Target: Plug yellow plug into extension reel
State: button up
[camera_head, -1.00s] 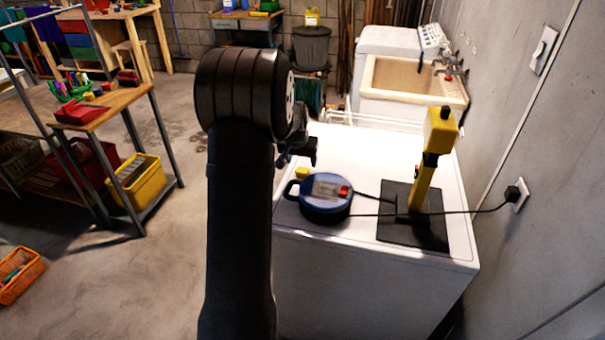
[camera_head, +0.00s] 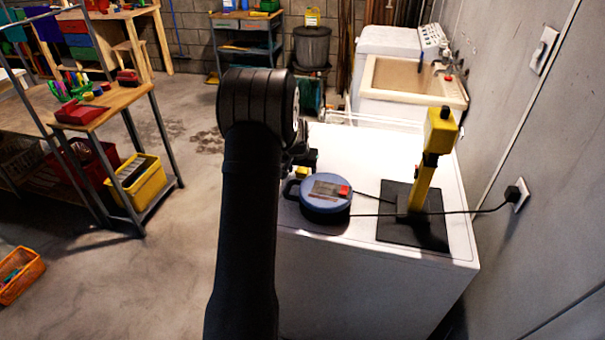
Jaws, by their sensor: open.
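The yellow plug (camera_head: 302,172) is a small yellow block on the white machine top, just behind the left side of the extension reel. The extension reel (camera_head: 325,194) is a round blue drum with a dark handle on its left and a red part on top; it lies flat. My gripper (camera_head: 307,162) is open, low over the yellow plug and close to it. Its fingers are small and partly hidden behind my arm, so I cannot tell whether they touch the plug or straddle it.
A yellow device (camera_head: 425,165) stands on a dark mat (camera_head: 413,233) right of the reel. A black cable (camera_head: 470,212) runs from the reel to a wall outlet (camera_head: 519,195). The white machine top (camera_head: 365,150) is clear behind the reel. A sink (camera_head: 410,80) stands beyond.

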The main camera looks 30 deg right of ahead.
aim_at(304, 172)
jog(key=shift+f, duration=0.2)
jog(key=shift+c, duration=0.2)
jog(key=c, duration=1)
jog(key=shift+o, duration=0.2)
jog(key=shift+r, duration=0.45)
jog(key=r, duration=0.4)
jog(key=shift+s+d, duration=0.25)
jog(key=shift+s, duration=0.1)
jog(key=s+d+r, duration=0.1)
jog(key=s+r, duration=0.1)
jog(key=s, duration=0.1)
jog(key=s+d+r, duration=0.1)
jog(key=s+r, duration=0.1)
jog(key=s, duration=0.1)
jog(key=s+d+r, duration=0.2)
jog(key=s, duration=0.2)
jog(key=shift+r, duration=0.1)
